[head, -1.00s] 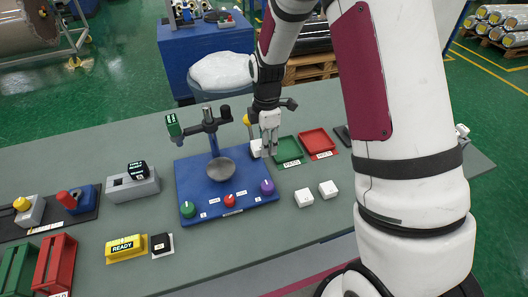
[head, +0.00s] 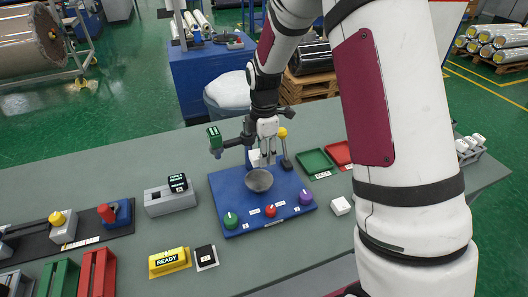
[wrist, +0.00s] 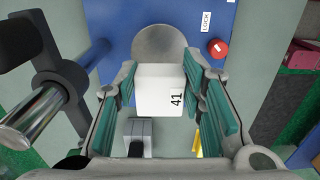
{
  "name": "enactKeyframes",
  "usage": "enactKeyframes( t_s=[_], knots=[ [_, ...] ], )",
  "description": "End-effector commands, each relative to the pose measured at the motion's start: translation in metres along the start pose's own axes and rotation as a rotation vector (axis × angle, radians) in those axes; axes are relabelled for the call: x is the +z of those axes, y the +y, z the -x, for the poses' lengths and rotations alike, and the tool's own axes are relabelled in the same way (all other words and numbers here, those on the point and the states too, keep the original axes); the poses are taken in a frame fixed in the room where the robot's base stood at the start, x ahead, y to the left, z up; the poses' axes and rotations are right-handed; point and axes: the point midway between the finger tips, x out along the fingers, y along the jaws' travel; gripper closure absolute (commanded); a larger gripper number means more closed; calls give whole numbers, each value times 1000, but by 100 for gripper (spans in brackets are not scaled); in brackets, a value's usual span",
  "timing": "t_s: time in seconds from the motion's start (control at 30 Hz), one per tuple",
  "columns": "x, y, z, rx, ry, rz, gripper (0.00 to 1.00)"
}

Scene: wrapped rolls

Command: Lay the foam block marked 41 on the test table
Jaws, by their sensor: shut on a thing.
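The white foam block marked 41 (wrist: 152,92) sits between the teal-padded fingers of my gripper (wrist: 160,100) in the wrist view, its number facing the camera. My gripper (head: 266,155) is shut on it. In the head view the block (head: 255,159) shows as a white shape at the fingertips, just behind and above a round grey plate (head: 259,181). That plate stands on a blue base (head: 232,195) and seems to be the test table. In the wrist view the plate (wrist: 160,42) lies beyond the block, partly hidden by it. I cannot tell whether they touch.
The blue base carries a post with a side arm (head: 232,143) and green, red and purple knobs (head: 270,211). A yellow-topped post (head: 283,145) stands close right of my gripper. Green (head: 314,161) and red trays and a white block (head: 340,205) lie to the right.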

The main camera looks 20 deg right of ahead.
Motion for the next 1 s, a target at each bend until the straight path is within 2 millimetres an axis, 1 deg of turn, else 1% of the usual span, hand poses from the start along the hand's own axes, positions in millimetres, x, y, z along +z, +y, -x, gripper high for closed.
enactKeyframes(
  t_s=[0.53,0.73,1.0],
  knots=[
    [0,0,-41,-1,0,0,86],
    [0,0,-49,0,0,0,86],
    [0,0,-50,0,0,0,86]
  ],
)
